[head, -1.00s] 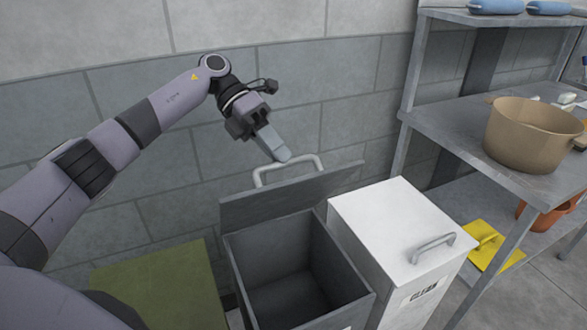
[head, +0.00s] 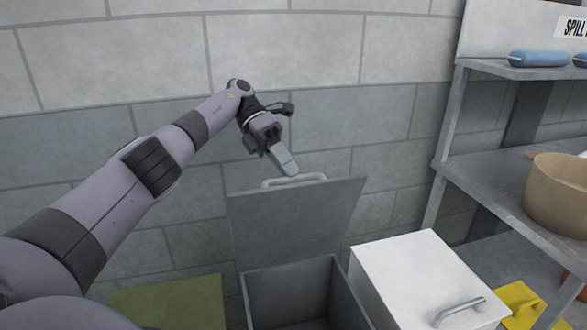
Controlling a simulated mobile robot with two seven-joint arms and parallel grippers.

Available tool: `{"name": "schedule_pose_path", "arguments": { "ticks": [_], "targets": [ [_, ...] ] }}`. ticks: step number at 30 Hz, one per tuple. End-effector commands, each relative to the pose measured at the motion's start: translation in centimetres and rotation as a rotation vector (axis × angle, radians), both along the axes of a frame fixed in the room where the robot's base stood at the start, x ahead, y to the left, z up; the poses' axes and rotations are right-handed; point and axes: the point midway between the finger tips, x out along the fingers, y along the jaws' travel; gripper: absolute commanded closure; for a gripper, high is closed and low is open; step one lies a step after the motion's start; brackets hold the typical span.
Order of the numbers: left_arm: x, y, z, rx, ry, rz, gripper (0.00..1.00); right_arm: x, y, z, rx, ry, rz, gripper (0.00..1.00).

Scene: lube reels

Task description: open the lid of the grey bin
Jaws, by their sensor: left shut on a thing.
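The grey bin (head: 262,300) stands low in the middle of the head view, with its dark inside showing. Its lid (head: 290,222) is raised and stands up at the bin's back, underside towards me. The lid's pale bar handle (head: 310,177) shows above the lid's top edge. My left gripper (head: 287,166) reaches down from the upper left and is shut on this handle. The exact contact is partly hidden behind the fingers. My right gripper is not in view.
A white lidded bin (head: 410,275) stands close on the right, its lid down. A metal shelf (head: 500,200) at the right holds a tan pot (head: 557,195). A yellow object (head: 520,300) sits low there. A green surface (head: 170,300) lies left of the grey bin. A block wall is behind.

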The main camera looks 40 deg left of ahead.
Motion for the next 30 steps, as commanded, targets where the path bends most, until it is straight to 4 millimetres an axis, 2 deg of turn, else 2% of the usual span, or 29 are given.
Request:
{"name": "schedule_pose_path", "arguments": {
  "ticks": [1, 22, 23, 25, 30],
  "targets": [
    [-0.01, 0.58, -1.81, 0.032, 0.027, 0.015, 1.0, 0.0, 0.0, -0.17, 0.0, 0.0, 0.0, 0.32],
    [0.01, 1.34, -1.85, 0.033, 0.028, 0.014, 1.0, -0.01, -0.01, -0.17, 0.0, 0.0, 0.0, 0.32],
    [0.01, 1.34, -1.85, 0.033, 0.028, 0.014, 0.82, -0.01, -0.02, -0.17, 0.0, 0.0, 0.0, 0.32],
    [-0.03, 1.35, -1.87, 0.034, 0.03, 0.013, 0.6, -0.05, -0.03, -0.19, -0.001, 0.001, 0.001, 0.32],
    [-0.03, 1.33, -1.68, 0.033, 0.028, 0.013, 0.6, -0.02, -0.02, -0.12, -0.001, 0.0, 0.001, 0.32]
  ]
}}
